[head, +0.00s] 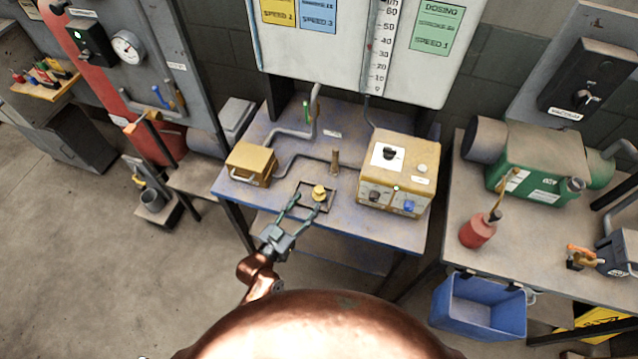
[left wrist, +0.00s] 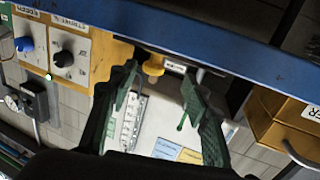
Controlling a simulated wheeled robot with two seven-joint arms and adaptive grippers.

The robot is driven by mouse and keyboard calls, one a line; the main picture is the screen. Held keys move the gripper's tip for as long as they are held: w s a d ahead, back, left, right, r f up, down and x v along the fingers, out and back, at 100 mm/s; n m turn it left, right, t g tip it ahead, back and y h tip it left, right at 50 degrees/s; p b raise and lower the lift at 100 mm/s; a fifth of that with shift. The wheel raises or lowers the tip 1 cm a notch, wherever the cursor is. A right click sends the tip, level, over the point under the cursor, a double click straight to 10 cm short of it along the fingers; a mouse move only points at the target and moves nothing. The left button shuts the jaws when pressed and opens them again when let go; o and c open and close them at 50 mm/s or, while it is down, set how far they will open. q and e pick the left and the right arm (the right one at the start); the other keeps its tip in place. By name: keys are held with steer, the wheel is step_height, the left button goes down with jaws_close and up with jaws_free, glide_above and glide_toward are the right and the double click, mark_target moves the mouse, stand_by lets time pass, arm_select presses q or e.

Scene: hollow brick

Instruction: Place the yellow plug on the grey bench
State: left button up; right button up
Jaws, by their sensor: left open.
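The yellow plug (head: 319,192) sits upright at a dark square outline near the front edge of the blue bench (head: 345,227). In the left wrist view the yellow plug (left wrist: 153,66) shows between the fingertips, beyond them. My left gripper (head: 305,204) is open, just in front of the plug, with its fingers pointing toward it. In the left wrist view my left gripper (left wrist: 161,74) holds nothing. A second bench with a grey-brown top (head: 455,200) stands at the right. My right gripper is not in view.
A yellow control box (head: 398,172) stands right of the plug, and a small yellow box (head: 251,163) stands left. Grey pipes and a short brown post (head: 335,162) stand behind. The right bench holds a green machine (head: 540,165) and a red bottle (head: 478,231). A blue bin (head: 478,306) is below.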

mark_target(316, 195)
arm_select(q)
steer(key=shift+w+d+r, duration=0.15)
steer(key=shift+w+d, duration=0.15)
steer(key=shift+d, duration=0.05)
steer(key=x, duration=0.2)
steer(key=shift+w+d, duration=0.2)
steer(key=shift+d, duration=0.05)
steer(key=x, duration=0.3)
steer(key=shift+d, duration=0.25)
steer(key=shift+w+d+b, duration=0.15)
steer(key=shift+w+b, duration=0.1)
steer(key=shift+b, duration=0.05)
steer(key=shift+c, duration=1.1)
steer(key=c, duration=0.9)
steer(key=shift+c, duration=0.2)
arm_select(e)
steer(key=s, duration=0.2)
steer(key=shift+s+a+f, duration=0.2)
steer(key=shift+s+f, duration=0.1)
